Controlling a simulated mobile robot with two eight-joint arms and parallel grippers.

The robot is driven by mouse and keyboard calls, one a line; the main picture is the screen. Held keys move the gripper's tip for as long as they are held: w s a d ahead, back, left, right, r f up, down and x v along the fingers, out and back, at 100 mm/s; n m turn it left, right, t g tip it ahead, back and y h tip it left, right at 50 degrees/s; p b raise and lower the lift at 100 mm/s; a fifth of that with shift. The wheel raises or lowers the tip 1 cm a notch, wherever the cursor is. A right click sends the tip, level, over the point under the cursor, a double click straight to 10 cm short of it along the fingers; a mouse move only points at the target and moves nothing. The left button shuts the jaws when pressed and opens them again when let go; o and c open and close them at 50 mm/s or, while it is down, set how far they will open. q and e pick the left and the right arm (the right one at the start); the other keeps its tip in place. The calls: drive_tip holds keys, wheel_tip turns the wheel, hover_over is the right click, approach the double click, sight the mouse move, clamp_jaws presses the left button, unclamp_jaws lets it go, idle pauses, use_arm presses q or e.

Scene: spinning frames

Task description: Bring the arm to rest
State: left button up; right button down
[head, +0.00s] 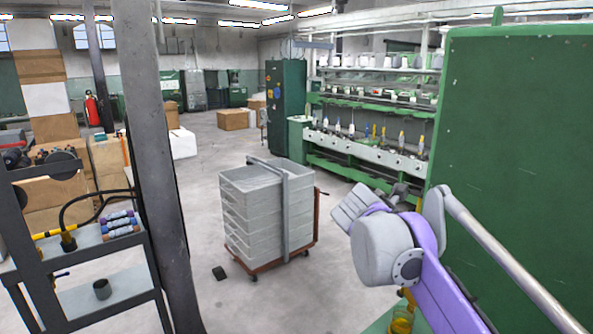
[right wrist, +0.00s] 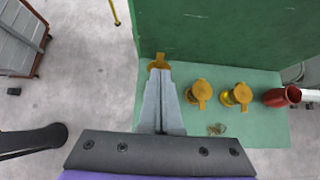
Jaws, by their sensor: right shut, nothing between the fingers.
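My right arm (head: 385,250), purple and grey, reaches in from the right in the head view, beside a large green panel. Its gripper is hidden there. In the right wrist view my right gripper (right wrist: 159,78) has its two grey fingers together, with nothing between them. The fingers lie over a green ledge (right wrist: 262,135) at the foot of the green panel. A yellow piece (right wrist: 159,60) shows just beyond the fingertips; I cannot tell whether they touch it. My left gripper is in neither view.
Two yellow spool-like pieces (right wrist: 201,90) and a red cup-like piece (right wrist: 281,96) stand on the ledge. The green panel (head: 515,150) blocks the right. Stacked grey crates (head: 262,215) stand mid-floor on a cart. A grey post (head: 150,130) and a shelf rack (head: 85,238) are left.

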drive_tip(key=s+a+f+m+y, duration=0.2)
drive_tip(key=s+f+m+y, duration=0.1)
drive_tip(key=s+f+m, duration=0.9)
drive_tip(key=s+a+f+m+y, duration=0.3)
drive_tip(key=s+f+m+y, duration=0.1)
drive_tip(key=s+f+m, duration=0.8)
wheel_tip(320, 180, down, 3)
drive_tip(key=shift+a+f+m+t, duration=0.1)
drive_tip(key=shift+a+m+t, duration=0.15)
drive_tip(key=shift+m, duration=0.55)
